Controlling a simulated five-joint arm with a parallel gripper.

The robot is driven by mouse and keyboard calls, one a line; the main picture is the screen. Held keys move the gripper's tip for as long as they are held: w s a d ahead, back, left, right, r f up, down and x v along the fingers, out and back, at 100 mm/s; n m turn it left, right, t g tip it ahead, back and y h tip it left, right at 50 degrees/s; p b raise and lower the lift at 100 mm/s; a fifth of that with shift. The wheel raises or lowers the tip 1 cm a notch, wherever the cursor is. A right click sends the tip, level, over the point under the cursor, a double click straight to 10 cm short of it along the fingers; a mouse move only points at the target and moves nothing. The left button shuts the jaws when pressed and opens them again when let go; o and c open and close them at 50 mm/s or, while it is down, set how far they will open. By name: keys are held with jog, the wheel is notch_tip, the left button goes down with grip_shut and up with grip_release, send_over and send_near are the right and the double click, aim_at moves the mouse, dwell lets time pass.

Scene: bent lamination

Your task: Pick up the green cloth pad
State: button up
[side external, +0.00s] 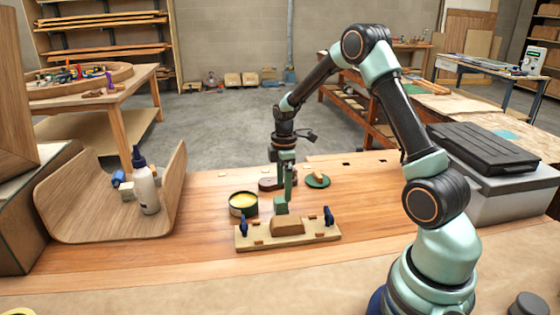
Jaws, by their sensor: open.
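My gripper (286,196) points straight down over the workbench, behind the wooden jig, with its jaws open. A small green block-like piece (280,206), which looks like the green cloth pad, is right at the fingertips. I cannot tell whether it lies between the fingers or just beside them. Its lower edge is partly hidden by the brown block on the jig. A flat dark green disc (318,182) with a small tan piece on it lies to the right of the gripper, apart from it.
An open tin of yellow paste (243,204) stands left of the gripper. A brown round item (268,184) lies behind it. The wooden jig (255,240) with blue clamps is in front. A bent wood sheet (75,212) holds a white bottle (147,190) at left. Bench space lies clear between.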

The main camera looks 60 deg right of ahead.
aim_at(283, 198)
jog(key=shift+a+f, duration=0.15)
jog(key=shift+f, duration=2.5)
jog(key=c, duration=1.4)
jog(key=shift+r, duration=0.15)
notch_tip(283, 198, up, 20)
jog(key=shift+f, duration=0.1)
